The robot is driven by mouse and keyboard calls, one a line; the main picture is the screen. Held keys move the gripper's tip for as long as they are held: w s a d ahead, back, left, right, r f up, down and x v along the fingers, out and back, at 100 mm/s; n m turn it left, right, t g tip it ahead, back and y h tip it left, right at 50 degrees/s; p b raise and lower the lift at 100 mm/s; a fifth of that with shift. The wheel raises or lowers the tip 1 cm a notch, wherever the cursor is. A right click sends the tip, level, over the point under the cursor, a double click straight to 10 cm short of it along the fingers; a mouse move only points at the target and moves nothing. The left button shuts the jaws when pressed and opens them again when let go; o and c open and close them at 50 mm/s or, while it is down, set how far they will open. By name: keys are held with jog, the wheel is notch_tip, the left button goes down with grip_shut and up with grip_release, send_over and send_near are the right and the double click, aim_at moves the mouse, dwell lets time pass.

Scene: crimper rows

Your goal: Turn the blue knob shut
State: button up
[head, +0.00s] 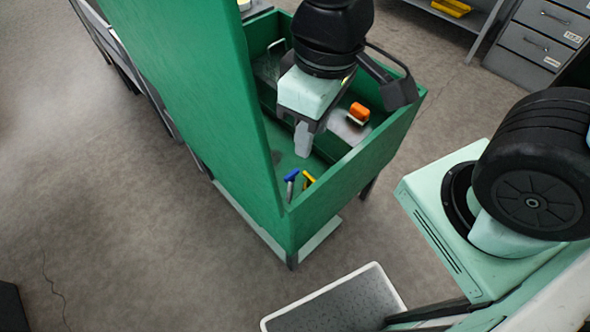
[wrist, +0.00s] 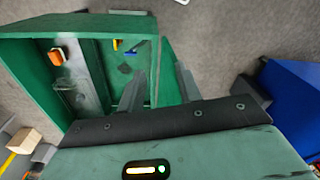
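The blue knob (head: 291,176) is a small lever-like handle on a pale stem, low in the near corner of the green box-like bench (head: 365,160). It also shows small in the wrist view (wrist: 132,51). A yellow handle (head: 309,179) sits just right of it. My gripper (head: 303,140) hangs over the bench, above and behind the blue knob in the head view, apart from it. The knob's exact turn angle is too small to tell.
A tall green panel (head: 200,90) rises along the bench's left side. An orange block-like part (head: 359,112) sits on a metal plate inside. Grey drawers (head: 535,45) stand at the back right. A blue box-like thing (wrist: 285,100) shows at right in the wrist view. Floor left of the bench is clear.

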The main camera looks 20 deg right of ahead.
jog(key=w+d+f+m+t+b, duration=0.1)
jog(key=w+d+f+m+b, duration=0.3)
jog(key=w+d+f+b, duration=0.35)
jog(key=w+d+f+m+t+b, duration=0.1)
jog(key=w+d+f+m+b, duration=0.25)
jog(key=d+f+b, duration=0.45)
jog(key=n+g+p, duration=0.2)
jog(key=n, duration=2)
send_over(292, 173)
notch_tip(292, 173, down, 8)
jog(key=shift+h, duration=0.4)
notch_tip(292, 173, down, 17)
jog(key=b, duration=0.4)
jog(key=shift+r+b, duration=0.1)
jog(key=shift+b, duration=0.3)
jog(key=shift+c, duration=0.3)
grip_shut()
